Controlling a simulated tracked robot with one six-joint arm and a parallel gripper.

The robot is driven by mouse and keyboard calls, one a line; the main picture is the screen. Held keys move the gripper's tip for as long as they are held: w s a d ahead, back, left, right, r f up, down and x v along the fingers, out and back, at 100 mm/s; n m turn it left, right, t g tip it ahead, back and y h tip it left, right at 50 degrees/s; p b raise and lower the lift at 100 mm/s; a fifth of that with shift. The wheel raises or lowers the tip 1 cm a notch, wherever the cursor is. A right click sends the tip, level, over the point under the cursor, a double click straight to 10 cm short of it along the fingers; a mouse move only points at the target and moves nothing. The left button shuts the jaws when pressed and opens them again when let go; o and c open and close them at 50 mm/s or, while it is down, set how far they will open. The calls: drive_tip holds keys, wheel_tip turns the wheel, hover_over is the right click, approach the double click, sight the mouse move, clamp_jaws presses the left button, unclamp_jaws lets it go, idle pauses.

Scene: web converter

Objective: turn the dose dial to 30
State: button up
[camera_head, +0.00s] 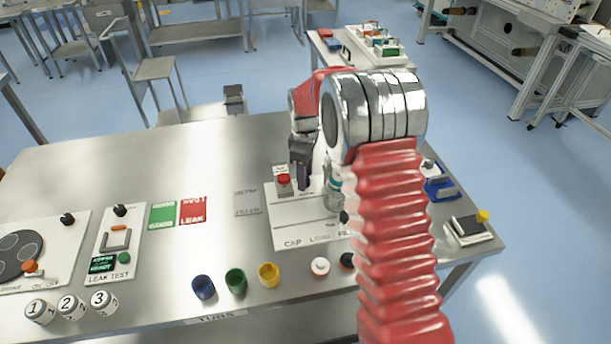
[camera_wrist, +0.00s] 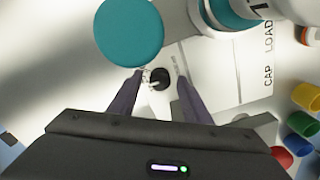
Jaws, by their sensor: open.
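A small black knob (camera_wrist: 160,78), perhaps the dose dial, stands on a white plate (camera_wrist: 240,78) in the wrist view. My gripper (camera_wrist: 158,85) is open, with one dark finger on each side of the knob. I cannot tell whether either finger touches it. No scale or number on the knob can be read. In the head view my gripper (camera_head: 300,180) points down over the white plate (camera_head: 290,222) lettered CAP and LOAD. My red arm hides the plate's right part.
A teal disc (camera_wrist: 130,32) is close above the knob in the wrist view. A teal and white bottle (camera_head: 334,188) and a red button (camera_head: 284,180) stand near my gripper. Blue (camera_head: 204,287), green (camera_head: 236,281) and yellow (camera_head: 268,274) cups line the front. The left rear table is clear.

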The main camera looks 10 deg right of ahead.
drive_tip(key=shift+f, duration=0.2)
drive_tip(key=shift+c, duration=0.5)
drive_tip(key=shift+d, duration=0.1)
drive_tip(key=c, duration=0.9)
